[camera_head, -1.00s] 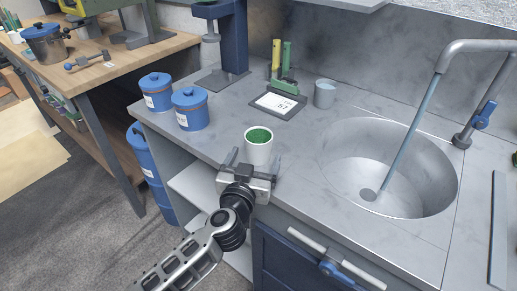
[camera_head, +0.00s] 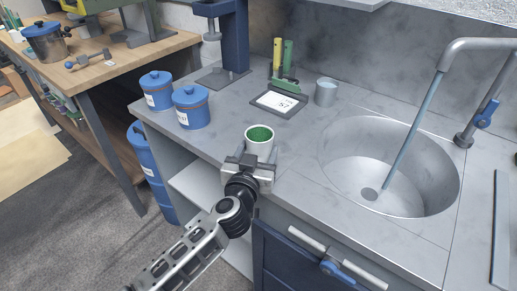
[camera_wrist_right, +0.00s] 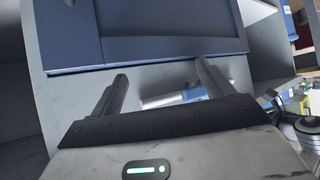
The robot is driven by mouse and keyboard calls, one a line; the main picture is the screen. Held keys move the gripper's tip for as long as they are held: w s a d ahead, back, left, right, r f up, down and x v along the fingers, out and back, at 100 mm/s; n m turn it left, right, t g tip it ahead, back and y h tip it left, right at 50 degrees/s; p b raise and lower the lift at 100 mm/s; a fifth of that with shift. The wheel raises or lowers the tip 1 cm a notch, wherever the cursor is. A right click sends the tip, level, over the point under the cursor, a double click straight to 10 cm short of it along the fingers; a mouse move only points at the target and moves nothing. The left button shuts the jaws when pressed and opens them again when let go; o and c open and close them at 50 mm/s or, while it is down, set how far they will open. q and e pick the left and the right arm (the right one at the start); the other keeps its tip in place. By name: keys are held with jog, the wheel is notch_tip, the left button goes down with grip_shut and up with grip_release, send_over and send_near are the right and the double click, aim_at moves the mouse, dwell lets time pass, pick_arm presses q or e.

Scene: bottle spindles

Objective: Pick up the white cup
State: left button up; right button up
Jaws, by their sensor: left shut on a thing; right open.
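The white cup (camera_head: 260,147) has a green inside and stands upright at the front edge of the grey counter in the head view. My left gripper (camera_head: 255,160) reaches it from the front and is shut on it, with the fingers at its sides; the cup's lower part is partly hidden by the gripper. I cannot tell whether its base touches the counter. In the right wrist view my right gripper (camera_wrist_right: 160,95) is open and empty, its fingers spread before a dark blue cabinet front.
Two blue canisters (camera_head: 191,108) stand left of the cup. A scale-like pad (camera_head: 278,101) and a grey cup (camera_head: 326,92) are behind it. A round sink (camera_head: 345,165) with a tap (camera_head: 435,85) lies to the right. Counter between cup and canisters is clear.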

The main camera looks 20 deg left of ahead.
aim_at(256, 144)
pick_arm(q)
jog(key=shift+r, duration=0.35)
jog(key=r+p, duration=0.2)
jog(key=r, duration=0.1)
jog(key=shift+s+r+p, duration=0.2)
jog(key=shift+r+p, duration=0.1)
jog(key=shift+p, duration=0.1)
jog(key=s+d+r, duration=0.2)
jog(key=s+r, duration=0.2)
jog(key=s, duration=0.2)
jog(key=s+d+r+p, duration=0.1)
jog(key=s+d+r, duration=0.1)
jog(key=s+r, duration=0.2)
jog(key=shift+s+r, duration=0.35)
jog(key=shift+s, duration=1.15)
pick_arm(e)
jog(key=shift+s+d+r, duration=0.1)
jog(key=shift+d+r, duration=0.05)
jog(key=shift+r, duration=0.3)
jog(key=shift+s+d+r, duration=0.1)
jog(key=shift+d+r, duration=0.05)
jog(key=shift+r, duration=0.3)
pick_arm(q)
jog(key=shift+d, duration=0.1)
